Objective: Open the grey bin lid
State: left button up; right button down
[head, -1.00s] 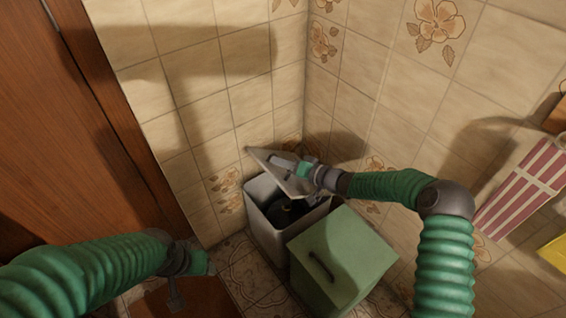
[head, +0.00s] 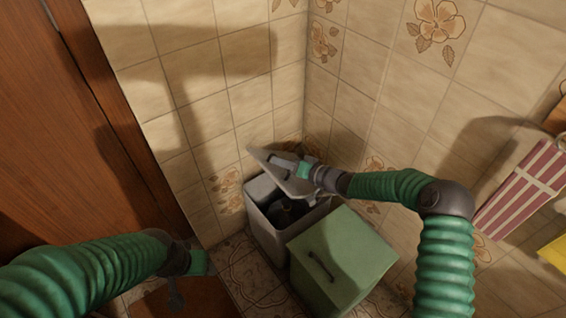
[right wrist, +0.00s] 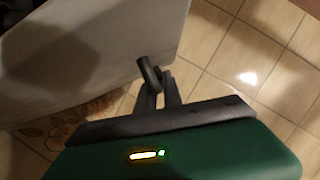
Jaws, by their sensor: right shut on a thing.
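The grey bin (head: 262,229) stands in the tiled corner in the head view. Its grey lid (head: 292,186) is raised and tilted over the opening, and dark contents show inside. My right gripper (head: 285,164) is at the lid. In the right wrist view, its fingers (right wrist: 158,92) are shut on the dark lid handle (right wrist: 148,72), with the pale lid (right wrist: 90,55) behind. My left gripper (head: 180,285) hangs at the lower left, apart from the bin; its jaws are too dark to read.
A green box (head: 343,257) with a dark handle stands against the bin's right front. Tiled walls close in behind. A brown wooden door (head: 60,130) is at the left. A striped red and white item (head: 522,187) is at the right.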

jog(key=shift+r, duration=0.1)
jog(key=d+r+p, duration=0.1)
jog(key=p, duration=0.1)
jog(key=w+r+m+p, duration=0.1)
jog(key=r+p, duration=0.1)
jog(key=shift+w+d+y, duration=0.15)
jog(key=shift+d+y, duration=0.15)
jog(key=shift+d, duration=0.1)
jog(key=w+d+r+m, duration=0.1)
jog(key=w+d+r, duration=0.1)
jog(key=w+d, duration=0.2)
jog(key=shift+w+d+r+y, duration=0.2)
jog(key=shift+d+y, duration=0.2)
jog(key=shift+d, duration=0.85)
jog(key=c, duration=1.5)
grip_release()
jog(key=shift+s, duration=0.1)
